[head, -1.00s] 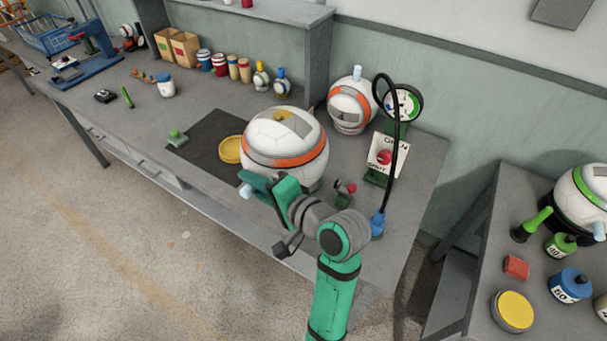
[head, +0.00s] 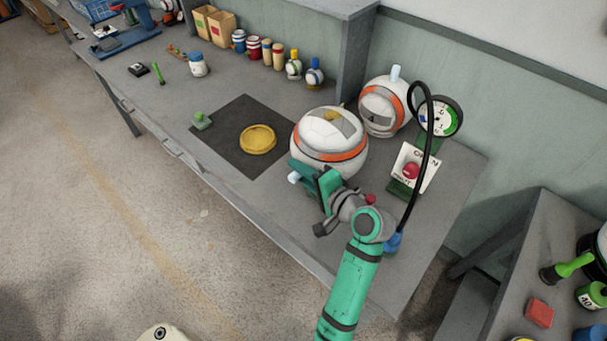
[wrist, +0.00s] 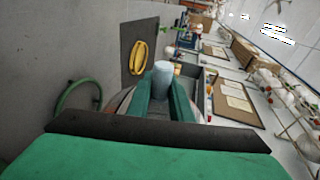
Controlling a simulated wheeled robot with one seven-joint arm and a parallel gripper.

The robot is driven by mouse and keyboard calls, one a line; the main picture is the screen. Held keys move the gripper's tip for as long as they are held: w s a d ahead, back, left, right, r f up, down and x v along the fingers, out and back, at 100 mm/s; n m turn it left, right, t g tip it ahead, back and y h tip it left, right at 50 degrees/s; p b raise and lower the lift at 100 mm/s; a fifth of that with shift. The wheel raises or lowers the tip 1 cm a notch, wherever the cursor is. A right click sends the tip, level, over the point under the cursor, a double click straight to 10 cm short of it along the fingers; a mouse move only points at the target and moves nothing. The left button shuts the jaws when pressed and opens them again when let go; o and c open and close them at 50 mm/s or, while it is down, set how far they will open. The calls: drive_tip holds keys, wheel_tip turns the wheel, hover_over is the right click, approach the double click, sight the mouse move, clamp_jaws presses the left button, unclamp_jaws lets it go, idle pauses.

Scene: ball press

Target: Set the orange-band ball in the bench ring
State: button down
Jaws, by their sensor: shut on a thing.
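The white ball with an orange band (head: 330,140) is at the bench's front right, close to the dark mat. My gripper (head: 298,172) is at its front-left side, shut on its pale blue stem. The stem also shows between the fingers in the wrist view (wrist: 163,70), where the fingers hide most of the ball. I cannot tell whether the ball touches the bench. A yellow round piece (head: 258,139), perhaps the ring, lies on the mat (head: 232,155), left of the ball; it also shows in the wrist view (wrist: 137,58).
A second orange-banded ball (head: 385,108) with a stem on top stands behind. A gauge (head: 440,116) on a black hose and a panel with a red button (head: 411,171) are to the right. A small green piece (head: 202,121) sits at the mat's left edge.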

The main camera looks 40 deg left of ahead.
drive_tip(key=f, duration=0.3)
drive_tip(key=shift+w+f, duration=0.3)
drive_tip(key=shift+w, duration=0.05)
drive_tip(key=shift+s, duration=0.15)
drive_tip(key=shift+f, duration=0.35)
drive_tip(key=c, duration=1.6)
unclamp_jaws()
